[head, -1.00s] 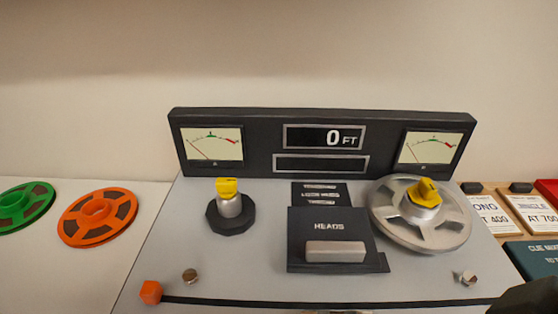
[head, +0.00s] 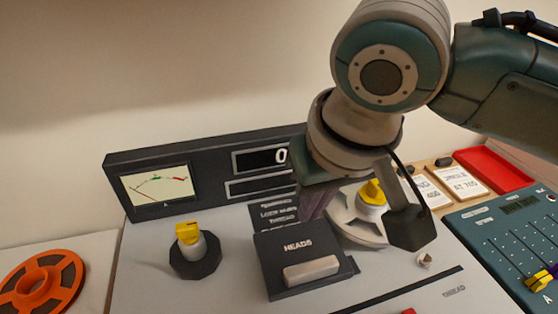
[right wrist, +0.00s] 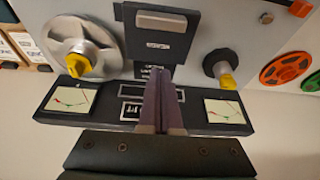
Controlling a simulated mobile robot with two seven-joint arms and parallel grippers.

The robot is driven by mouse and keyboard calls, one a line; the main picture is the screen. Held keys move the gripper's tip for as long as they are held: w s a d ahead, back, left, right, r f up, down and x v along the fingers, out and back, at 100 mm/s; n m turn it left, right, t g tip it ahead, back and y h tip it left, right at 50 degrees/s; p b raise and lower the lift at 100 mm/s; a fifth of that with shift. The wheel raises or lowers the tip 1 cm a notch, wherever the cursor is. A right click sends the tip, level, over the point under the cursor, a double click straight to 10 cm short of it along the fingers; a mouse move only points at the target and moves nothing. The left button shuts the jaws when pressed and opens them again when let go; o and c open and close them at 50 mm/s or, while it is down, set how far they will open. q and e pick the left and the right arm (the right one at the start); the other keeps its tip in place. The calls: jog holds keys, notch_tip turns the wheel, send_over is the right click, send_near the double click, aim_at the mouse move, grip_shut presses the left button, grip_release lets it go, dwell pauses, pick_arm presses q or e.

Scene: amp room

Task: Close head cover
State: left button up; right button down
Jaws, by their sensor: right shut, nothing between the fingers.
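The head cover (head: 292,250) is a black panel lettered HEADS with a pale grey handle bar (head: 311,270) on its front part. It sits mid-deck on the grey tape machine; I cannot tell exactly how far it is tilted. It also shows upside down at the top of the right wrist view (right wrist: 157,45). My right gripper (head: 313,208) is shut and empty, pointing down just behind the cover, near the small label plates (head: 272,215). Its dark fingers also show in the right wrist view (right wrist: 160,75). Contact with the cover is not clear. My left gripper is not in view.
A silver reel (head: 345,222) with a yellow-capped hub stands right of the cover, partly behind my right arm. A yellow-capped spindle (head: 190,245) stands left. The meter panel (head: 225,160) rises behind. A teal mixer (head: 500,240) and red tray (head: 490,168) lie right.

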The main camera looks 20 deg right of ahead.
aim_at(307, 257)
jog(key=b+x, duration=0.1)
jog(key=x, duration=0.2)
jog(key=b+x, duration=0.1)
jog(key=x, duration=0.2)
jog(key=d+b+x, duration=0.1)
jog(key=x, duration=0.2)
jog(key=shift+w+f, duration=0.1)
jog(key=shift+w, duration=0.25)
jog(key=shift+f, duration=0.2)
jog(key=shift+s+d+r+p, duration=0.15)
jog(key=shift+s+p, duration=0.5)
jog(key=shift+s, duration=1.3)
